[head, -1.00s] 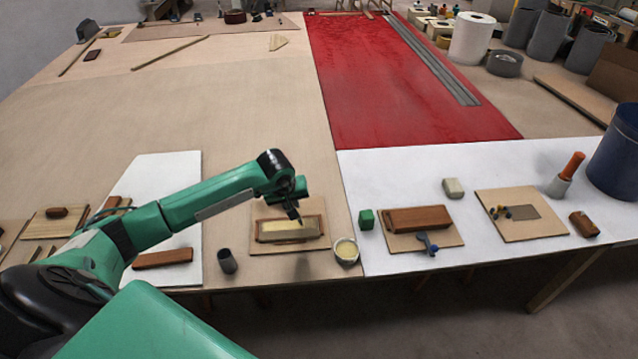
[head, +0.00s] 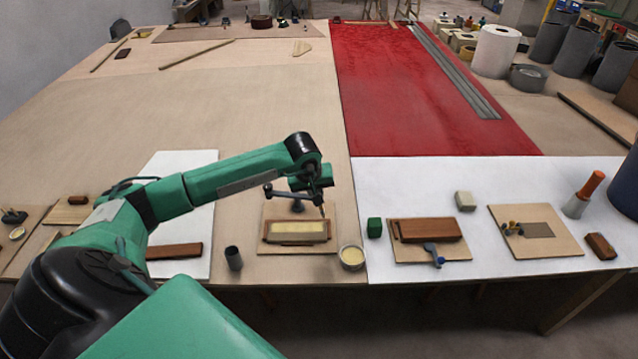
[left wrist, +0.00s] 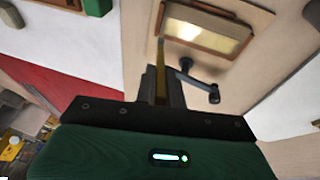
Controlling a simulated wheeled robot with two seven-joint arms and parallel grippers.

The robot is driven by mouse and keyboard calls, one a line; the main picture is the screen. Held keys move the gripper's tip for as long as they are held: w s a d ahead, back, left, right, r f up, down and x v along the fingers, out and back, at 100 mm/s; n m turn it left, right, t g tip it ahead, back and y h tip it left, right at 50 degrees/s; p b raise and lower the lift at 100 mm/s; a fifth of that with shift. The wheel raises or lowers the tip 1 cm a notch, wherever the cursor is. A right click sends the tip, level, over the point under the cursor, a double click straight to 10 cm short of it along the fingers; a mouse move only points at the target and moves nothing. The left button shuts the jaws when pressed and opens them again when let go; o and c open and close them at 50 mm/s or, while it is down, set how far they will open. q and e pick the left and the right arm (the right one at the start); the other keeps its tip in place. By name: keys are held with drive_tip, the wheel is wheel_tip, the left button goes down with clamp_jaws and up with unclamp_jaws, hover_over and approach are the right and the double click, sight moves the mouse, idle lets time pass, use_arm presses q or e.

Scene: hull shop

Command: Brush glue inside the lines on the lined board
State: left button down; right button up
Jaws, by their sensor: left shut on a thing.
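My left gripper (head: 317,190) is shut on a thin brush (left wrist: 160,70) with a yellowish handle. The brush points down over the tan board (head: 328,248), its tip near the right end of a brown-rimmed block with a cream strip (head: 299,230). I cannot tell whether the tip touches anything. In the left wrist view the cream strip (left wrist: 205,32) lies just beyond the brush. A dark blue clamp (head: 296,207) is behind the block, partly hidden by the gripper. A glue pot (head: 351,257) with cream contents stands right of the board. The right gripper is out of view.
A dark cup (head: 233,258) stands left of the board. A green block (head: 374,228) and a clamped brown block (head: 430,230) are to the right. Another board (head: 545,247) has a grey rectangle. The bench behind my arm is mostly clear.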

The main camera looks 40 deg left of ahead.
use_arm(q)
wheel_tip(320, 180, up, 2)
drive_tip(key=shift+r+p, duration=0.25)
drive_tip(key=shift+p, duration=0.05)
drive_tip(key=shift+r, duration=0.2)
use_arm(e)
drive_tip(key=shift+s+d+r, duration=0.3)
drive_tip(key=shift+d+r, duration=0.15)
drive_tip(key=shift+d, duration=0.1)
